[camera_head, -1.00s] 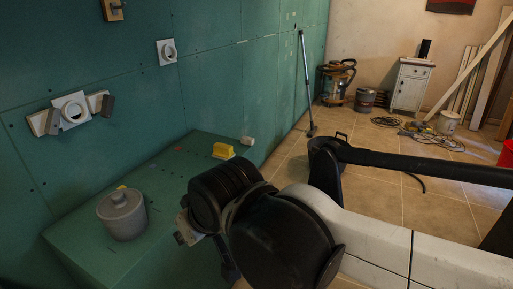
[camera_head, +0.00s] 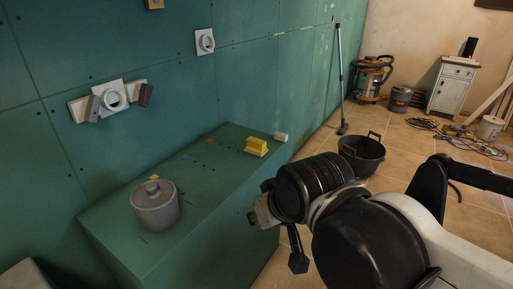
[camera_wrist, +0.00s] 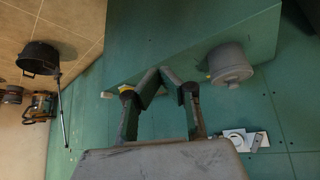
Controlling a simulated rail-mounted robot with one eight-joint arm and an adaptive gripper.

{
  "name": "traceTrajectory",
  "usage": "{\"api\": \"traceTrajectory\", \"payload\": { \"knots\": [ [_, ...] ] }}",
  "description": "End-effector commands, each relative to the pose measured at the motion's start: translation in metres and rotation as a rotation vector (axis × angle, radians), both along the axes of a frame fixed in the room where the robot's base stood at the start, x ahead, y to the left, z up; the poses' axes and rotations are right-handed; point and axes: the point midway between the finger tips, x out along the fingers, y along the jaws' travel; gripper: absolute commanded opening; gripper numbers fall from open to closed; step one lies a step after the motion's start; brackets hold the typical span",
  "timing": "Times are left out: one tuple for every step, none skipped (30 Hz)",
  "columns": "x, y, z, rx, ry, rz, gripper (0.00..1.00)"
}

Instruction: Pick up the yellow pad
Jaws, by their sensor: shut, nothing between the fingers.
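The yellow pad (camera_head: 257,146) is a small bright yellow block on a pale base, on top of the green ledge (camera_head: 205,178) near its far end. In the wrist view, part of a yellow thing (camera_wrist: 125,88) shows beside the left finger, mostly hidden; it may be the pad. My gripper (camera_wrist: 160,72) is shut and empty, its fingertips meeting in a point. In the head view my wrist is right of the ledge, nearer the camera than the pad and apart from it. The fingers are hard to make out there.
A grey lidded pot (camera_head: 155,207) stands on the ledge's near part, with a small yellow patch (camera_head: 154,177) behind it. A small white block (camera_head: 281,136) lies beyond the pad. A black bucket (camera_head: 362,155) stands on the floor. The ledge between pot and pad is mostly clear.

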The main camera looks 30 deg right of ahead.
Motion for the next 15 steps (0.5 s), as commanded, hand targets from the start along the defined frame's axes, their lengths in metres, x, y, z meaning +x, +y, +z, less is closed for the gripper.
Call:
{"api": "traceTrajectory", "payload": {
  "knots": [
    [0.0,0.0,0.0,0.0,0.0,0.0,0.0],
    [0.0,0.0,0.0,0.0,0.0,0.0,0.0],
    [0.0,0.0,0.0,0.0,0.0,0.0,0.0],
    [0.0,0.0,0.0,0.0,0.0,0.0,0.0],
    [0.0,0.0,0.0,0.0,0.0,0.0,0.0],
    [0.0,0.0,0.0,0.0,0.0,0.0,0.0],
    [0.0,0.0,0.0,0.0,0.0,0.0,0.0],
    [0.0,0.0,0.0,0.0,0.0,0.0,0.0],
    [0.0,0.0,0.0,0.0,0.0,0.0,0.04],
    [0.0,0.0,0.0,0.0,0.0,0.0,0.08],
    [0.0,0.0,0.0,0.0,0.0,0.0,0.12],
    [0.0,0.0,0.0,0.0,0.0,0.0,0.17],
    [0.0,0.0,0.0,0.0,0.0,0.0,0.21],
    [0.0,0.0,0.0,0.0,0.0,0.0,0.25],
    [0.0,0.0,0.0,0.0,0.0,0.0,0.31]
  ]
}}
